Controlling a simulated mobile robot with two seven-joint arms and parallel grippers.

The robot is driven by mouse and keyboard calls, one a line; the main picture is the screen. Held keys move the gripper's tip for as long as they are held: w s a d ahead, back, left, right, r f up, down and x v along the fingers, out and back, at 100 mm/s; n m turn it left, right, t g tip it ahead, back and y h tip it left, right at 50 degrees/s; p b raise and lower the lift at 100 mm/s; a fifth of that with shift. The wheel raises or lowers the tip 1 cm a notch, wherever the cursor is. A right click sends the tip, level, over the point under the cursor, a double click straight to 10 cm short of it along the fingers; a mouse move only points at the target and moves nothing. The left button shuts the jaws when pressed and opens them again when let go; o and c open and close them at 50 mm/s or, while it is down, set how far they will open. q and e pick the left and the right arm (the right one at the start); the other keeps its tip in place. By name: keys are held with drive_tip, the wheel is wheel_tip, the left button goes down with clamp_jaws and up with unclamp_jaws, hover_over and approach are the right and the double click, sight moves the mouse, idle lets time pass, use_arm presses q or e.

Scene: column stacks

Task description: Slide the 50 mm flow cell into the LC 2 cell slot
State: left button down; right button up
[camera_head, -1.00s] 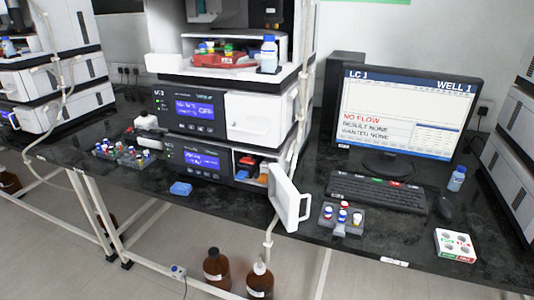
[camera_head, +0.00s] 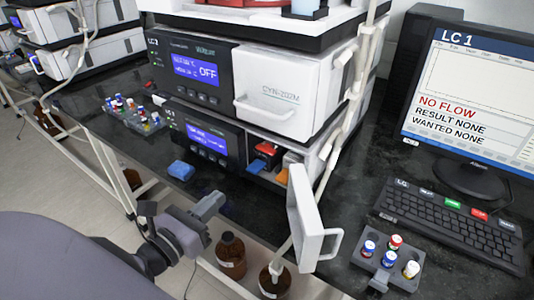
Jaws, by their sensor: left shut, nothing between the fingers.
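My left gripper (camera_head: 212,204) is in the lower left of the head view, near the bench's front edge. It is shut and empty. A blue block (camera_head: 181,170) lies on the dark bench before the lower module. That module's open bay (camera_head: 265,136) holds a red and black block (camera_head: 264,154) and an orange-topped block (camera_head: 287,168). Its white door (camera_head: 309,228) stands swung open toward me. I cannot tell which block is the 50 mm flow cell. The stack in the middle reads LC 1; no LC 2 label is legible. My right gripper is not in view.
A grey vial rack (camera_head: 397,278) stands right of the open door, before the keyboard (camera_head: 447,216). Another vial rack (camera_head: 139,121) is left of the stack. Brown bottles (camera_head: 230,256) stand below the bench edge. A pale tube (camera_head: 333,152) runs down beside the stack.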

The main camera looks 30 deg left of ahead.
use_arm(q)
drive_tip(key=p, duration=0.4)
approach(261, 154)
drive_tip(key=shift+m, duration=0.3)
drive_tip(key=w, duration=0.5)
drive_tip(key=shift+d+f, duration=0.2)
drive_tip(key=shift+d, duration=0.15)
drive_tip(key=shift+w+d+f, duration=0.1)
drive_tip(key=shift+w, duration=0.8)
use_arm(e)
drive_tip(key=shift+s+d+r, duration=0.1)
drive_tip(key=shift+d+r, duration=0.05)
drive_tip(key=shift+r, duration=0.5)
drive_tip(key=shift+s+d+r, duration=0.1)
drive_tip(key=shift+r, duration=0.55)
use_arm(q)
drive_tip(key=shift+w, duration=0.9)
drive_tip(key=shift+r, duration=0.3)
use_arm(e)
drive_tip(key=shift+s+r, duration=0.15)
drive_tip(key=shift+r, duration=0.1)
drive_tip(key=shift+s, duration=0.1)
